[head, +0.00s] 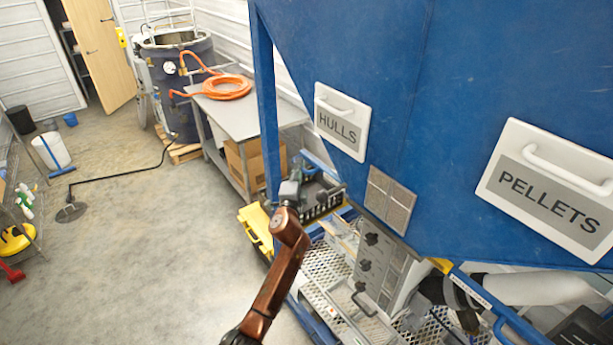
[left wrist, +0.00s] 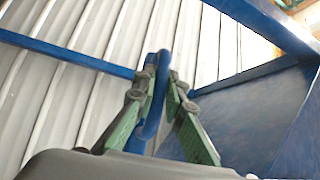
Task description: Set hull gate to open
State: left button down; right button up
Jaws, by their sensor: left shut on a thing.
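The blue hopper (head: 340,40) carries a white-framed HULLS panel (head: 342,121) with a white handle, and a similar PELLETS panel (head: 551,190) to its right. My left arm reaches up from the bottom of the head view, and its gripper (head: 300,182) is below and left of the HULLS panel. In the left wrist view, the green-padded fingers of my left gripper (left wrist: 161,82) are shut around a curved blue handle (left wrist: 164,68). In the head view the handle is too small or hidden to make out. I cannot tell the gate's position. My right gripper is not in view.
A grey control box with dark knobs (head: 379,262) and a mesh platform stand below the hopper. A blue support post (head: 265,110) rises close to my left gripper. A grey table (head: 240,118) with a coiled orange hose is behind.

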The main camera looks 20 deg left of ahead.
pick_arm(q)
jog(key=shift+w+a+f, duration=0.2)
jog(key=shift+w+a, duration=0.3)
jog(key=shift+a, duration=0.2)
jog(key=shift+a+r, duration=0.15)
jog(key=shift+r, duration=0.1)
jog(key=c, duration=2.2)
grip_release()
jog(key=shift+o, duration=1.1)
jog(key=shift+w, duration=0.1)
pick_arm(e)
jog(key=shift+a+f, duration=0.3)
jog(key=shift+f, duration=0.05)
